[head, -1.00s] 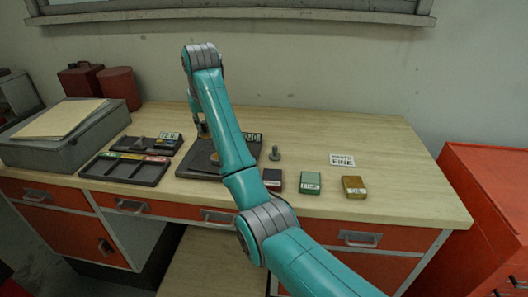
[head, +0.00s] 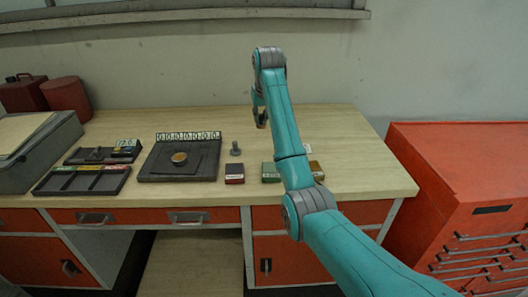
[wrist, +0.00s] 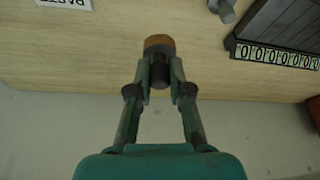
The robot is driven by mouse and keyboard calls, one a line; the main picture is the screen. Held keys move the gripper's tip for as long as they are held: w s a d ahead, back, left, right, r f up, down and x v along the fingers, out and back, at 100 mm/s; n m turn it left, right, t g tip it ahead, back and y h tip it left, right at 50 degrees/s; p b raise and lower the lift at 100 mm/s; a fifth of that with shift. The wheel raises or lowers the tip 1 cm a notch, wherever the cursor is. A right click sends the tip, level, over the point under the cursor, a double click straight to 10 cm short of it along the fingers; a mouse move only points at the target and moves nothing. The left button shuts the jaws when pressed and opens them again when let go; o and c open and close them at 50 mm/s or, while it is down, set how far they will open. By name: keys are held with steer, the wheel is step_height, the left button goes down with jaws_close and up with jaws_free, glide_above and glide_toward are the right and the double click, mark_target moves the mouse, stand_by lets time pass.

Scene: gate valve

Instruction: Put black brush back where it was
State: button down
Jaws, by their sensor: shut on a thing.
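My gripper (wrist: 158,75) is shut on a dark piece with a round brown end (wrist: 158,42), which looks like the black brush. The fingers hide much of it. In the head view my gripper (head: 261,117) is over the back part of the bench, right of the dark plate with the number strip. I cannot tell from the pictures whether the brush touches the bench top. A dark tray with coloured labels (head: 82,181) and a smaller dark tray (head: 90,157) lie at the left.
The dark plate (head: 152,170) carries a brass disc (head: 180,158). A grey knob-shaped piece (head: 235,149) stands beside it. A dark red box (head: 234,173) and a green box (head: 270,173) lie in front. The bench top at right (head: 350,150) is clear.

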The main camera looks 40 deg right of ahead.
steer(key=shift+s+d+f, duration=0.1)
steer(key=shift+d+f, duration=0.1)
steer(key=shift+f, duration=0.15)
step_height(320, 180, down, 9)
steer(key=shift+f, duration=0.2)
steer(key=shift+f, duration=0.1)
steer(key=c, duration=1.1)
jaws_free()
